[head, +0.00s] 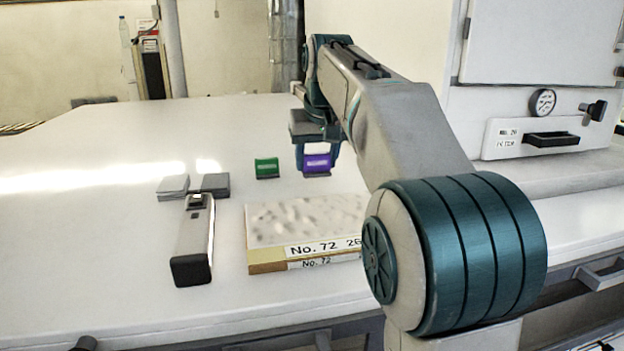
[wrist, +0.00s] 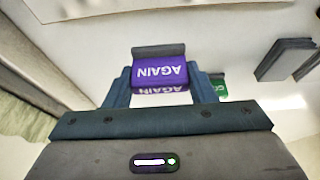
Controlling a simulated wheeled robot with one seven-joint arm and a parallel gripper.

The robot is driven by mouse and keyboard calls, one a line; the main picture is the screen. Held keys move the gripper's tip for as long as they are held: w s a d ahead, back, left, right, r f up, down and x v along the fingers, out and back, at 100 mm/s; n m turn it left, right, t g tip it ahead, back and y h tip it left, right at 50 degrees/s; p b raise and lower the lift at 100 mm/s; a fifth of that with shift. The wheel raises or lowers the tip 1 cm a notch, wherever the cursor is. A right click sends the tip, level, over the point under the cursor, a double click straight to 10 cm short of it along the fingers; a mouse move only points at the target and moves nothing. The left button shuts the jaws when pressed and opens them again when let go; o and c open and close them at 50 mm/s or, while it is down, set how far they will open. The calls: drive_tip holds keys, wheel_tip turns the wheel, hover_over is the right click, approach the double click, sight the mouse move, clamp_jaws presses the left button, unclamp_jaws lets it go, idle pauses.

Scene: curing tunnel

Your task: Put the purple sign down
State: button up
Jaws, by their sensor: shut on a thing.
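The purple sign (head: 317,162) is between the fingers of my gripper (head: 318,158), over the white table behind the box. In the wrist view the sign (wrist: 160,74) reads "AGAIN" upside down. My gripper (wrist: 160,92) is shut on it, with one blue finger at each side. Whether the sign's grey base touches the table, I cannot tell. A green sign (head: 267,168) stands just to the left on the table. In the wrist view the green sign (wrist: 218,88) is partly hidden behind the right finger.
A box marked "No. 72" (head: 267,267) lies in front of the signs. A grey handheld device (head: 194,240) and grey blocks (head: 209,185) are to the left. A white machine (head: 548,138) with a gauge stands at right. The far left table is clear.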

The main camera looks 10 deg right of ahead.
sight(313, 173)
drive_tip(key=shift+a+f, duration=0.45)
drive_tip(key=shift+f, duration=1.85)
drive_tip(key=shift+f, duration=0.1)
drive_tip(key=o, duration=1)
drive_tip(key=shift+w, duration=0.1)
drive_tip(key=shift+c, duration=0.2)
drive_tip(key=v, duration=1.2)
